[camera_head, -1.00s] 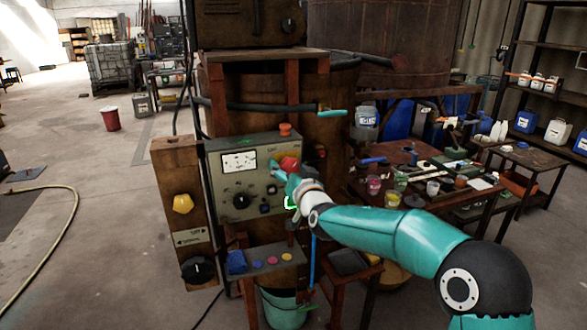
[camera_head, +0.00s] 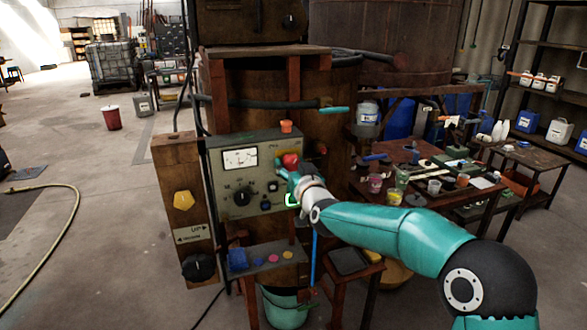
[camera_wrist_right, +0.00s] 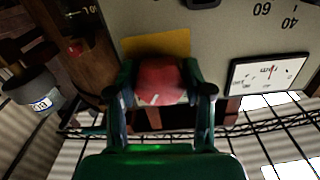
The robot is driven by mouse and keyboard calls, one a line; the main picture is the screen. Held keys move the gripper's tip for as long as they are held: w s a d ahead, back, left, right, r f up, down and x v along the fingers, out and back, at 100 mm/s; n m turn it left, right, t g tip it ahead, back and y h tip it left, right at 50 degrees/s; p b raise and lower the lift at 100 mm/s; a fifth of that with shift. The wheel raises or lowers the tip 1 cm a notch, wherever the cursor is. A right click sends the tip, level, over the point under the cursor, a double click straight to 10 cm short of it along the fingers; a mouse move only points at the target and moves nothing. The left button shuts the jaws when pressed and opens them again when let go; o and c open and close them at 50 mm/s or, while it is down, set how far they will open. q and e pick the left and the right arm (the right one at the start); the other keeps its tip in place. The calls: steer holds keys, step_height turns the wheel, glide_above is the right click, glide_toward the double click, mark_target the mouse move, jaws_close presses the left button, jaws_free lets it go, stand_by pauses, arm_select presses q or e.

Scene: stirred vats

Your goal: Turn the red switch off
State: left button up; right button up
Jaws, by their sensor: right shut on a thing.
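The red switch (camera_head: 290,161) is a red knob on the front of a grey control panel (camera_head: 222,191), right of its white meter. My right gripper (camera_head: 286,172) is at the panel, shut on the red switch and partly covering it. The right wrist view shows the red switch (camera_wrist_right: 158,80) between my two fingers, with a pale mark on it and a yellow plate (camera_wrist_right: 156,44) behind it. I cannot read which position the switch is in. My left gripper is not in view.
A dial gauge (camera_head: 240,159) and a black knob (camera_head: 242,196) sit on the panel. A wooden post (camera_head: 183,226) with a yellow knob stands left. A cluttered table (camera_head: 418,166) stands right, and a bucket (camera_head: 285,310) is below.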

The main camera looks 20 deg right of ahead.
steer(key=n, duration=0.4)
steer(key=shift+d+n, duration=0.1)
steer(key=shift+n, duration=0.2)
steer(key=n, duration=0.3)
steer(key=shift+n, duration=0.3)
steer(key=n, duration=0.4)
steer(key=shift+n+p, duration=0.4)
steer(key=shift+n, duration=1.4)
steer(key=shift+f, duration=0.1)
steer(key=o, duration=1.2)
steer(key=shift+c, duration=0.2)
steer(key=shift+s, duration=0.1)
